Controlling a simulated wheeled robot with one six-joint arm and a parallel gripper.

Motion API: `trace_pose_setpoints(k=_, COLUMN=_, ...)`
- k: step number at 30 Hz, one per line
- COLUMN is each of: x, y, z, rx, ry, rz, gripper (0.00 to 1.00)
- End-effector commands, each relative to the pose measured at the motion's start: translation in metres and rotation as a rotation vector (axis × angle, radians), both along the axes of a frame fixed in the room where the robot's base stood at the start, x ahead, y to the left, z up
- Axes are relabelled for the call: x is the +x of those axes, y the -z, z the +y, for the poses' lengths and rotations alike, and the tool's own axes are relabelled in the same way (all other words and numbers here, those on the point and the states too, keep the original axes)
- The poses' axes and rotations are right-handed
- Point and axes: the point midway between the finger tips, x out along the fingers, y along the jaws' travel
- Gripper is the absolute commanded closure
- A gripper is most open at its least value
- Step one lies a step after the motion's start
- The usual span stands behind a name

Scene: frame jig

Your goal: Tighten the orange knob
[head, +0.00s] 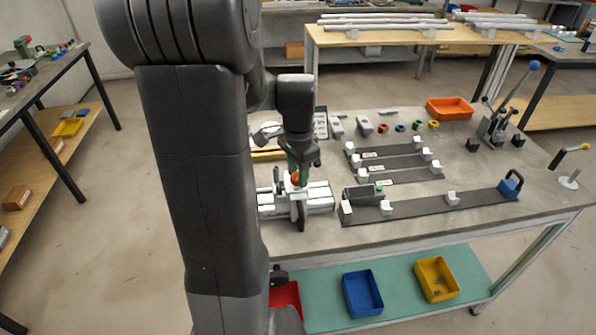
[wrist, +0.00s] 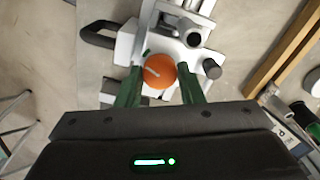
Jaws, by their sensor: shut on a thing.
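The orange knob (wrist: 159,72) is round with a pale line across its top. It sits on a light grey and white clamp fixture (wrist: 128,45) with rails and a dark handle. In the head view the knob (head: 295,178) shows small, at the left part of the workbench, on the fixture (head: 318,196). My gripper (wrist: 160,84) points down at the knob, with one green finger on each side of it, shut on it. In the head view my gripper (head: 298,172) is partly hidden against the fixture.
Dark bars with white blocks (head: 400,165) lie right of the fixture on the workbench (head: 440,225). An orange bin (head: 450,108), small coloured rings (head: 400,127) and a lever press (head: 497,125) stand farther back. Wooden strips (wrist: 283,55) lie near the fixture in the wrist view.

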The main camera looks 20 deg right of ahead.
Motion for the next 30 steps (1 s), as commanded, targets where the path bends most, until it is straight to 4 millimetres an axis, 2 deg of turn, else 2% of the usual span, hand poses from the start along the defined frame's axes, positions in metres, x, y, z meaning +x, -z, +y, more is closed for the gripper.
trace_pose_setpoints(k=5, x=0.001, y=-0.001, z=-0.001, rx=-0.003, ry=-0.001, rz=-0.004, gripper=0.89)
trace_pose_setpoints(k=6, x=0.001, y=-0.001, z=-0.001, rx=-0.003, ry=-0.001, rz=-0.004, gripper=0.64)
trace_pose_setpoints(k=9, x=0.001, y=-0.001, z=-0.001, rx=-0.002, ry=-0.001, rz=-0.003, gripper=0.44)
trace_pose_setpoints(k=20, x=0.001, y=-0.005, z=0.000, rx=-0.002, ry=-0.001, rz=-0.002, gripper=0.44)
trace_pose_setpoints(k=23, x=0.001, y=-0.016, z=-0.001, rx=-0.002, ry=-0.001, rz=-0.004, gripper=0.44)
trace_pose_setpoints(k=30, x=0.001, y=-0.069, z=-0.001, rx=-0.004, ry=-0.001, rz=-0.008, gripper=0.44)
